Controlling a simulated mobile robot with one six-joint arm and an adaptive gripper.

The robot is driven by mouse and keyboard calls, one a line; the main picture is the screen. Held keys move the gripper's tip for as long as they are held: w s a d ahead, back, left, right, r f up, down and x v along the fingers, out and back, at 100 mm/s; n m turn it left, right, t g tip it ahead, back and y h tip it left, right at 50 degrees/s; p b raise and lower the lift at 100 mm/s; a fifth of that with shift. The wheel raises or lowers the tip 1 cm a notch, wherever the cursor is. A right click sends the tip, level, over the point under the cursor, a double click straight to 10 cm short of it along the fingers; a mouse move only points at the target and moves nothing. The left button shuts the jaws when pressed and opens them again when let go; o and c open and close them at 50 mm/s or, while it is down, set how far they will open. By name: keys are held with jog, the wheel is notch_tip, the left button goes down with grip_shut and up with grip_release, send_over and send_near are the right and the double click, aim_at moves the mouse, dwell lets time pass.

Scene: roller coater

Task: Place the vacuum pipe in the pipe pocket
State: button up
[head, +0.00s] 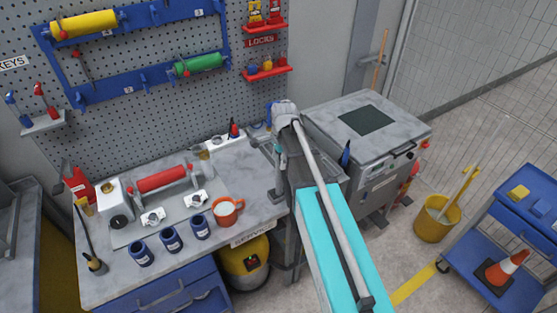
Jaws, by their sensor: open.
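My arm reaches from the bottom centre to the right end of the bench. My gripper (278,192) hangs small and dark there, beside the bench's right edge and left of the grey machine; it is open. I see nothing clearly held in it. I cannot make out for sure which thing is the vacuum pipe, nor the pipe pocket. A yellow drum-like unit (241,258), possibly the vacuum, stands under the bench.
The grey bench (240,165) carries a red roller (161,179), several blue cups (171,239) and an orange mug (227,211). A grey machine (400,138) stands right of it. A yellow bucket (432,226) and blue cart (532,208) stand farther right.

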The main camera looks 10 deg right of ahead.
jog(key=shift+w+d+r+p, duration=0.1)
jog(key=shift+d+r+p, duration=0.05)
jog(key=shift+r+p, duration=1.8)
jog(key=shift+s+d+r+p, duration=0.1)
jog(key=shift+d+r+p, duration=0.1)
jog(key=shift+r+p, duration=1.7)
jog(key=shift+w+d+r+p, duration=0.1)
jog(key=shift+d+r+p, duration=0.05)
jog(key=shift+r+p, duration=1.75)
jog(key=shift+s+n, duration=0.5)
jog(key=shift+s, duration=0.05)
jog(key=s+a+n+h, duration=0.1)
jog(key=s+n, duration=1.4)
notch_tip(320, 180, down, 19)
jog(key=b, duration=1.9)
jog(key=shift+f+b, duration=0.15)
jog(key=shift+b, duration=0.15)
